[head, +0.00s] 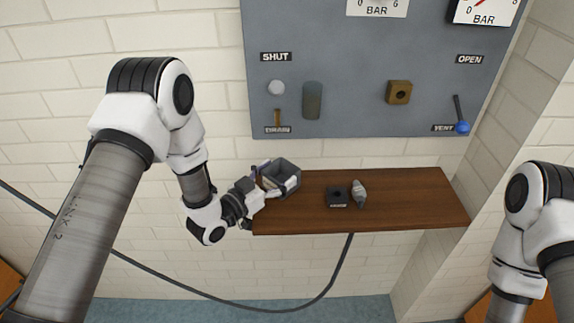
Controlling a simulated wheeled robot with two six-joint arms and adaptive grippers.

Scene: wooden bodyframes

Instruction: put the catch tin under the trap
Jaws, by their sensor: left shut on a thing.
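The catch tin appears to be the grey, square, open-topped container (284,170) at the left end of the wooden shelf (410,205). My left gripper (274,187) is shut on its near left side, and the fingers hide part of it. I cannot tell whether the tin rests on the shelf or is held just above it. The trap appears to be the grey-green upright cylinder (312,100) on the panel, above and to the right of the tin. My right gripper is out of view.
A dark block (337,195) and a grey lumpy object (359,192) sit mid-shelf. The shelf's right part is clear.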

